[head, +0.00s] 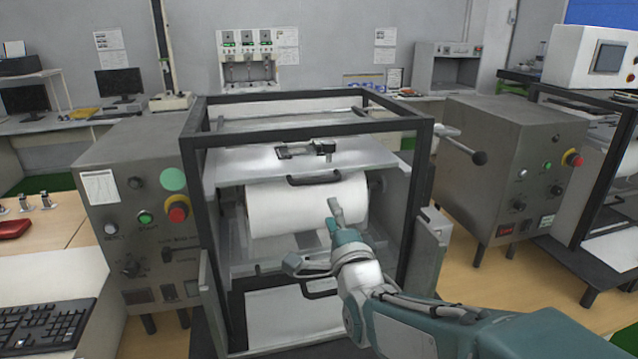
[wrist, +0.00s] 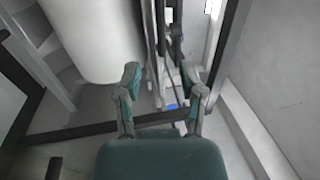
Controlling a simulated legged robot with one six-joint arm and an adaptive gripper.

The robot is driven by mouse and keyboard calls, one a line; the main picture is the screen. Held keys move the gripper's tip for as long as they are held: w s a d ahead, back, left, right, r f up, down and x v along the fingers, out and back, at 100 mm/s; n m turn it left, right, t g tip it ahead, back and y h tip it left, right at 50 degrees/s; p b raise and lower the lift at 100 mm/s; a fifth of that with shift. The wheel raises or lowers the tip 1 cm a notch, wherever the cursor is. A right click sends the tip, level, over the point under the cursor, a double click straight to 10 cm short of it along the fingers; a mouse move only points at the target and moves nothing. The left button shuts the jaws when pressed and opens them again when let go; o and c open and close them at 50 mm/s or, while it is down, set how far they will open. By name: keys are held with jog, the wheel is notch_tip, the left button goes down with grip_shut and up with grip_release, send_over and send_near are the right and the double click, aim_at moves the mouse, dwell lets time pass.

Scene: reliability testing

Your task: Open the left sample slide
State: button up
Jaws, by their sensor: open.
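The test machine has a black open frame (head: 308,128) around a white drum (head: 280,208). A black handle (head: 314,179) sits on the light panel above the drum, with a small dark clamp-like fitting (head: 308,149) behind it. I cannot tell for sure which part is the left sample slide. My gripper (head: 314,236) is in front of the drum with its fingers spread, seemingly empty. In the wrist view my gripper (wrist: 160,76) is open, its fingers on either side of dark upright bars (wrist: 161,35). Whether they touch is unclear. The white drum (wrist: 85,38) is left of the fingers there.
A lower white panel (head: 292,318) with a dark handle is under the drum. A grey control box (head: 140,215) with buttons stands left, another (head: 510,160) right. Frame posts flank the arm.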

aim_at(316, 182)
jog(key=x, duration=1)
jog(key=shift+w+a, duration=0.2)
jog(key=shift+w, duration=0.05)
grip_shut()
